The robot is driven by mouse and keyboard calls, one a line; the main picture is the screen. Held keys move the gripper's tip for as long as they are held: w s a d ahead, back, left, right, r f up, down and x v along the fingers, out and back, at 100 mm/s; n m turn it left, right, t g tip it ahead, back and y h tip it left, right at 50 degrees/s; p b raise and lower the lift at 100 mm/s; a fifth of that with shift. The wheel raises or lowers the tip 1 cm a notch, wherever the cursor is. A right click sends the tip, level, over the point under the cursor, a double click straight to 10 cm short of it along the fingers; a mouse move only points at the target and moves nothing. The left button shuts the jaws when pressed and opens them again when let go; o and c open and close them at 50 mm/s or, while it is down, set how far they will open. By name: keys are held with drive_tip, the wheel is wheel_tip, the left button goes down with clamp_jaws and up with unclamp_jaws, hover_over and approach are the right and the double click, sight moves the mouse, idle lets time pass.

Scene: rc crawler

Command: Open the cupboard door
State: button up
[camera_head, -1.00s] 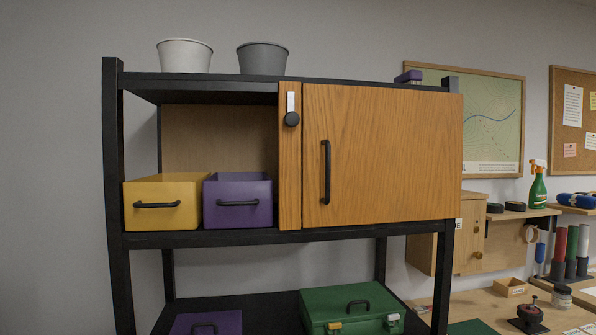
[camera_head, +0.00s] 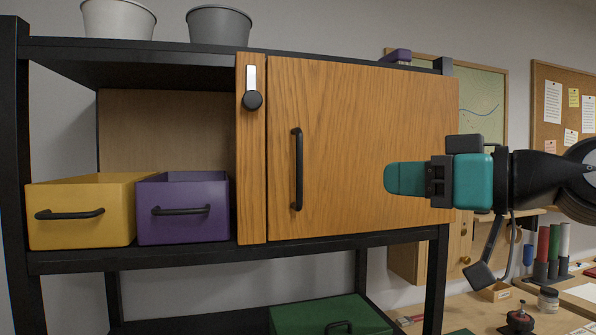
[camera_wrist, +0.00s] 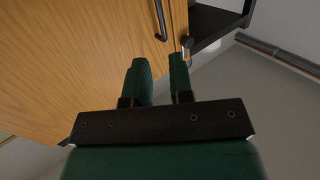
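The wooden cupboard door (camera_head: 350,140) is shut flush on the upper shelf. Its black vertical bar handle (camera_head: 298,170) is near its left edge. Left of the door, a fixed wooden strip carries a light latch plate with a black round knob (camera_head: 252,99); the plate is upright and does not cross the door. My teal gripper (camera_head: 390,179) is in front of the door's right part, right of the handle. In the wrist view my gripper's two fingers (camera_wrist: 160,80) are apart with nothing between them, and the handle (camera_wrist: 160,20) shows beyond them.
A yellow drawer box (camera_head: 80,235) and a purple drawer box (camera_head: 185,220) stand on the open shelf left of the door. A black shelf post (camera_head: 437,270) is at the right. A green case (camera_head: 310,318) sits on the lower shelf. A workbench stands behind, right.

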sight(305, 166)
drive_tip(key=p+x, duration=0.2)
drive_tip(key=x, duration=0.3)
drive_tip(key=r+p+x, duration=0.1)
drive_tip(key=p+x, duration=0.2)
drive_tip(key=x, duration=0.2)
drive_tip(key=p+x, duration=0.3)
drive_tip(key=x, duration=0.3)
drive_tip(key=shift+w+r, duration=0.1)
drive_tip(key=shift+r, duration=0.15)
drive_tip(key=shift+w+a+f+p, duration=0.1)
drive_tip(key=shift+w+a+p, duration=0.25)
drive_tip(key=shift+a+p, duration=0.1)
clamp_jaws()
